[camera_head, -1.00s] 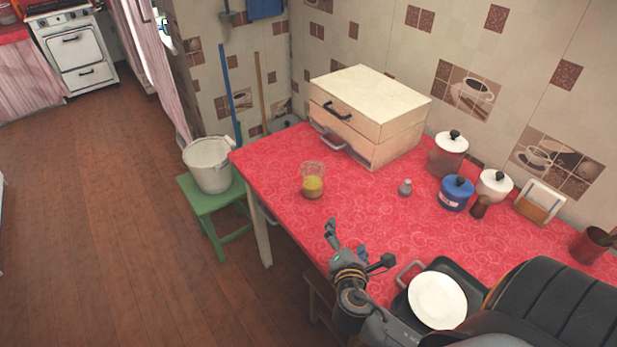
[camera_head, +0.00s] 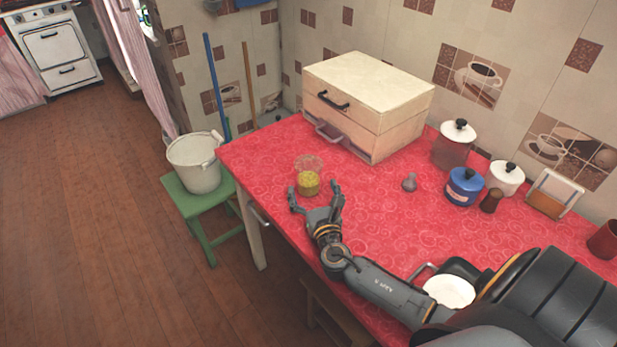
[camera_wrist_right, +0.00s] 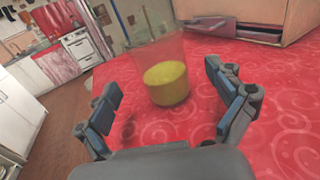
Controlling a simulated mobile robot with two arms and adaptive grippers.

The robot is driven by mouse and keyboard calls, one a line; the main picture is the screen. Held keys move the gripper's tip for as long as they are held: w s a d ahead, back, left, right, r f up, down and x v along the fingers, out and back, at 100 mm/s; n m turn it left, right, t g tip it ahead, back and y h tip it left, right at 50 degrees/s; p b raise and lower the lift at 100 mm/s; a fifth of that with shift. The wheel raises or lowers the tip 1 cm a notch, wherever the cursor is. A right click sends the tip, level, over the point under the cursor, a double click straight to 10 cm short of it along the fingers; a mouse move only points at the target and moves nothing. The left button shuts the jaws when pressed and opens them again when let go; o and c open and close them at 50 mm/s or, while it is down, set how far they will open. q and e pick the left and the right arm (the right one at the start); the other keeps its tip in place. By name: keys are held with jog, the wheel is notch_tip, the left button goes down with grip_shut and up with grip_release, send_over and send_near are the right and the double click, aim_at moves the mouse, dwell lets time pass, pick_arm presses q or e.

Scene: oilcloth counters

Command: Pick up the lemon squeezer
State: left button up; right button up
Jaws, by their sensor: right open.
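The lemon squeezer (camera_head: 308,176) looks like a clear cup with a yellow lower part. It stands upright on the red counter (camera_head: 375,215) near its left end. In the right wrist view the squeezer (camera_wrist_right: 167,84) is ahead, between the lines of the two fingers and beyond their tips. My right gripper (camera_head: 315,193) is open and empty, just in front of the squeezer, with its fingers spread to either side. The right gripper's fingers (camera_wrist_right: 163,90) also show in the wrist view, apart from the squeezer. My left gripper is not in view.
A cream box with drawers (camera_head: 365,105) stands behind the squeezer. A white plate (camera_head: 449,291) lies partly behind my arm. A bucket (camera_head: 194,162) stands on a green stool beside the counter.

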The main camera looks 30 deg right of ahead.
jog(key=b+x, duration=0.1)
jog(key=x, duration=0.4)
jog(key=shift+w+d, duration=0.1)
jog(key=shift+w, duration=0.05)
jog(key=c, duration=1.5)
jog(key=shift+r, duration=0.15)
